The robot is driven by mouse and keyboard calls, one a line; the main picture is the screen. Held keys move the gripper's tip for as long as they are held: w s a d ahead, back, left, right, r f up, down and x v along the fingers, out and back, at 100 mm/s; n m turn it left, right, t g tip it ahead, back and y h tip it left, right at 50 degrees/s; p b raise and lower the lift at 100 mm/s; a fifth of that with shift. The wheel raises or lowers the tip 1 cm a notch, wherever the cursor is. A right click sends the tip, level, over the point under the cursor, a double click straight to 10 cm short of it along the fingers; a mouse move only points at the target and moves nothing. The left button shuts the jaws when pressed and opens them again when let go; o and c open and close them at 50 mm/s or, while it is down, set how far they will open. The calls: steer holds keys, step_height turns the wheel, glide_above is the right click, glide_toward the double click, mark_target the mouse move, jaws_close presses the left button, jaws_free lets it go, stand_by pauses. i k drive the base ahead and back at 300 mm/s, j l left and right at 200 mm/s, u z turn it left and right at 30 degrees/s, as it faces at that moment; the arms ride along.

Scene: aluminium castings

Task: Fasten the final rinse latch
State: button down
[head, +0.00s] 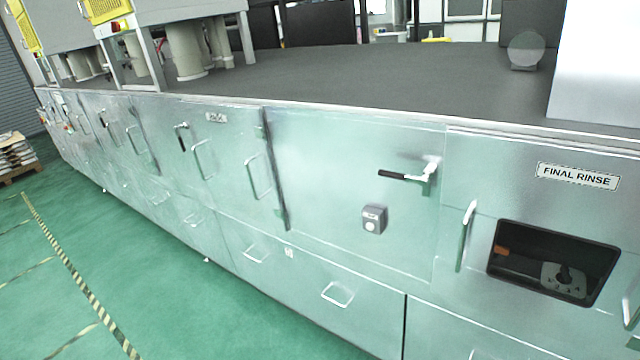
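The FINAL RINSE label (577,176) is on a pale metal panel at the right of the head view. To its left, a latch (408,175) with a black grip and a silver pivot sits near the right edge of a large door panel (325,165). The latch handle lies roughly level, its black grip pointing left. I cannot tell from here whether it is engaged. A vertical silver handle (466,236) stands right of the door seam. My gripper is not in view.
A grey box with a round button (374,219) sits below the latch. A dark recessed window with a dial (553,262) is below the label. Drawers with handles (338,294) run along the bottom. Green floor (130,255) is free at left.

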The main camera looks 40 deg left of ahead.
mark_target(429, 171)
steer(key=u, duration=0.5)
steer(key=i+j, duration=0.1)
steer(key=i, duration=0.5)
steer(key=i+j, duration=0.1)
steer(key=i, duration=0.45)
